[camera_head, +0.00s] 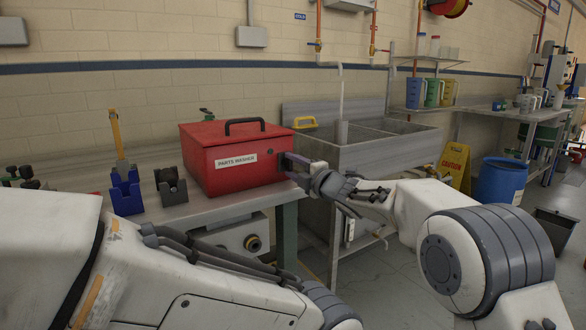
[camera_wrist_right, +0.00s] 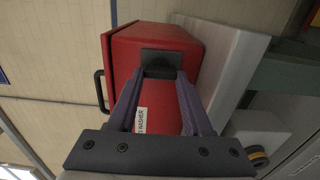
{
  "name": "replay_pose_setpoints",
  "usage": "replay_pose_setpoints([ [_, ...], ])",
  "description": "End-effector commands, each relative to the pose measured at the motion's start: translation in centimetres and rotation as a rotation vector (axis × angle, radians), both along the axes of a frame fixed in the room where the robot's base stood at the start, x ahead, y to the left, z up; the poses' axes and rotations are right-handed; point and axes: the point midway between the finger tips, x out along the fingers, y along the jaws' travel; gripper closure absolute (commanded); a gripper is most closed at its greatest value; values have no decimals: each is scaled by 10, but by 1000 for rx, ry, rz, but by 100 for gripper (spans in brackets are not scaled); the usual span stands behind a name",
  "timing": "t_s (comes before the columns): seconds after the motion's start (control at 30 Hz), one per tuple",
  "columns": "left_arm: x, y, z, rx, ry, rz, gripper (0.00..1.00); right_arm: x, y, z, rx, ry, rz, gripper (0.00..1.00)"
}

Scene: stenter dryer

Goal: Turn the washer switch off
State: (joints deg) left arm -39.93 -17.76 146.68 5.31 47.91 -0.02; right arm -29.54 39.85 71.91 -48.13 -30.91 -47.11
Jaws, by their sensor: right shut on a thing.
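The red parts washer (camera_head: 225,160) sits on the bench with its lid down and a black handle on top. Its switch is a dark knob on a black square plate (camera_wrist_right: 175,55) on the washer's side, and the plate also shows at the right end of the box in the head view. My right gripper (camera_head: 292,167) reaches this side from the right. In the right wrist view, its two purple-grey fingers (camera_wrist_right: 163,80) are shut on the switch knob, which is partly hidden between the fingertips. The knob's exact angle is hard to tell. My left gripper is out of view.
A blue holder (camera_head: 126,192) and a black holder (camera_head: 172,188) stand on the bench left of the washer. A metal sink (camera_head: 375,150) lies behind my right gripper. A yellow caution sign (camera_head: 455,165) and blue barrel (camera_head: 502,181) stand farther right.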

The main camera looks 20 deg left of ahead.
Motion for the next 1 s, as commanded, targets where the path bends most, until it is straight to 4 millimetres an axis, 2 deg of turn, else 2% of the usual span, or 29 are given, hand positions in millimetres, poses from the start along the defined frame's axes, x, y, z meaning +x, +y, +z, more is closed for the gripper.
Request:
replay_pose_setpoints([
  [0.1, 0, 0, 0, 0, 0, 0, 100, -1, 1, -1, -3, -1, 2, 100],
  [0.13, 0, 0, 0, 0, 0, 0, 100, -1, 1, -1, -4, -2, 2, 39],
  [0.17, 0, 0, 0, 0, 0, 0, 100, -1, 1, -1, -3, -1, 2, 27],
  [0.2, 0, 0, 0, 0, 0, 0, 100, -1, 1, -1, -3, -2, 2, 20],
  [0.63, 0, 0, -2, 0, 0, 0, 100, -4, -6, 0, -1, 1, 0, 20],
  [1.0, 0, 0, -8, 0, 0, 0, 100, -42, -55, 0, -2, 0, -1, 20],
])
